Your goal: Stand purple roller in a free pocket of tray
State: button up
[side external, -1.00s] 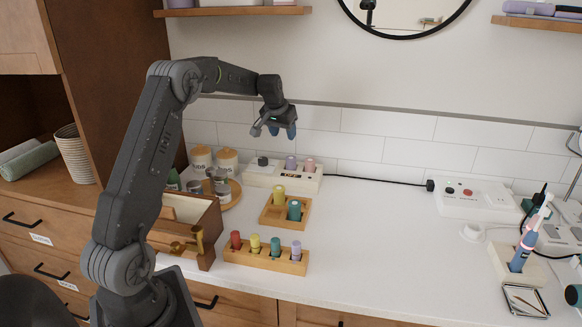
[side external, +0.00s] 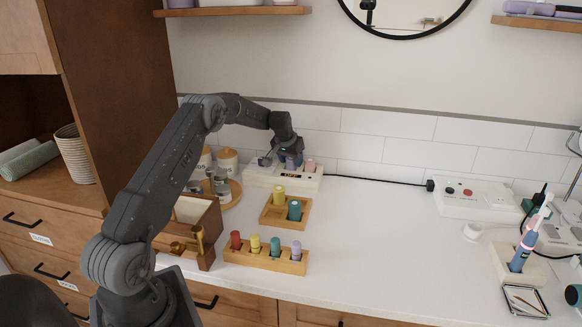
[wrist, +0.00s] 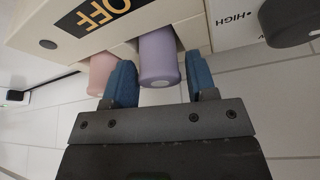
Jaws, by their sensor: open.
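The purple roller (wrist: 159,58) stands in the white heater unit (side external: 256,176) at the back of the counter. In the wrist view my gripper (wrist: 160,70) is open, with one blue finger on each side of the roller; I cannot tell whether they touch it. In the side view my gripper (side external: 290,160) largely hides that roller. The wooden tray (side external: 281,227) sits in front of the heater with a yellow roller (side external: 279,192) and a teal roller (side external: 294,210) standing in it. Bare tray area shows at its front left.
A pink roller (wrist: 101,72) stands close beside the purple one. A dark knob (wrist: 285,20) is on the heater's other side. A wooden rack (side external: 262,262) at the front holds several rollers, including another purple one (side external: 296,250). Canisters stand left; the counter's middle right is clear.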

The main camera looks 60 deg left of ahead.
jog(key=shift+f, duration=0.1)
jog(key=c, duration=0.7)
